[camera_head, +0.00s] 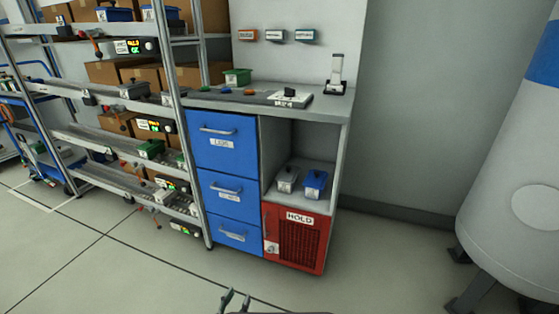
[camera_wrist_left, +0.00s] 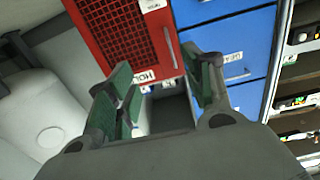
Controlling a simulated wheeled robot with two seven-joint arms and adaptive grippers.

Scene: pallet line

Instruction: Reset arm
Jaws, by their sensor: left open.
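My left gripper (camera_head: 236,301) shows at the bottom edge of the head view, low and in front of the cabinet. Its two fingers stand apart with nothing between them. In the left wrist view the same gripper (camera_wrist_left: 165,95) is open, its green-padded fingers framing the red HOLD door and the blue drawers from a distance. It touches nothing that I can see. My right gripper does not show in either view.
A workbench (camera_head: 330,101) has blue drawers (camera_head: 224,143), a shut red HOLD door (camera_head: 296,240) and an open cubby with bins. A shelving rack (camera_head: 180,90) stands left. A large pale tank (camera_head: 520,190) stands right. The floor (camera_head: 390,270) in front is clear.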

